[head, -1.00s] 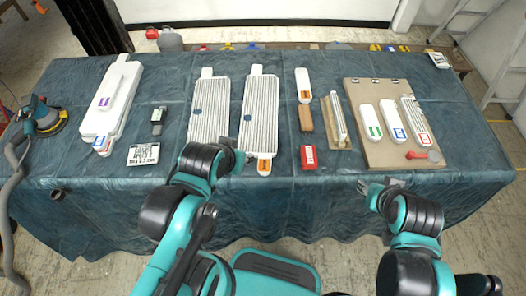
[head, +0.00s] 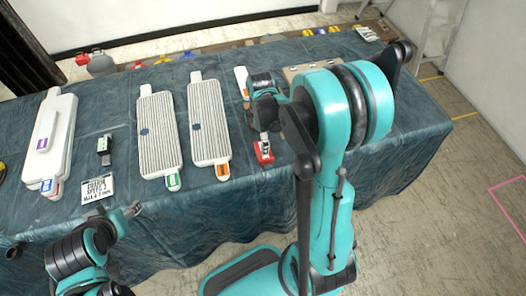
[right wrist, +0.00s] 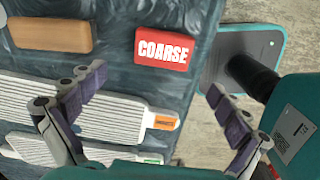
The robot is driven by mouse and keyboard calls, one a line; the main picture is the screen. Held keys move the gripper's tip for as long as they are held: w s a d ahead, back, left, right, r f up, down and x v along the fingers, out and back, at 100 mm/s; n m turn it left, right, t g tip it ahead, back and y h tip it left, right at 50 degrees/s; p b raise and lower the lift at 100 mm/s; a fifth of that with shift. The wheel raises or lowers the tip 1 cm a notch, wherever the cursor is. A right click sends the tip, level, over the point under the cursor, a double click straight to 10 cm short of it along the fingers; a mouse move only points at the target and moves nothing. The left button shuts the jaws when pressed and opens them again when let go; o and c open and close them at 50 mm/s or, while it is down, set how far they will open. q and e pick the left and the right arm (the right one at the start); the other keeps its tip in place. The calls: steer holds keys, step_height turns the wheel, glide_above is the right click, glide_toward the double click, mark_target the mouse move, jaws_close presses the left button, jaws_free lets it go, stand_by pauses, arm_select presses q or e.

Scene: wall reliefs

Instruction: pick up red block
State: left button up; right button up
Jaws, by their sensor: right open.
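The red block (head: 264,152) lies on the cloth-covered table near its front edge, partly hidden behind my right gripper in the head view. In the right wrist view the red block (right wrist: 163,62) shows its top with the white word COARSE, beyond the fingertips and between their directions. My right gripper (head: 264,122) hangs over the table at the block. Its two fingers (right wrist: 156,84) are spread wide with nothing between them. My left gripper (head: 132,211) is at the table's front edge, far left of the block; its jaws are too small to read.
A wooden block (right wrist: 50,35) lies near the red block. Two ribbed white panels (head: 158,135) (head: 208,120) lie to its left. A white stacked piece (head: 50,145), a small dark tool (head: 104,150) and a lettered card (head: 98,190) are farther left. My right arm hides the table's right part.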

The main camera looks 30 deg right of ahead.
mark_target(267, 159)
steer(key=shift+d+f, duration=0.15)
steer(key=shift+f, duration=0.35)
step_height(267, 159, down, 2)
steer(key=shift+n+b, duration=0.3)
steer(key=shift+b, duration=0.15)
steer(key=f+b, duration=0.1)
steer(key=f, duration=0.3)
steer(key=f+b, duration=0.1)
steer(key=shift+s+d+f+b, duration=0.2)
steer(key=shift+d+f+b, duration=0.15)
steer(key=shift+f, duration=0.05)
steer(key=shift+r, duration=0.1)
steer(key=c, duration=1.2)
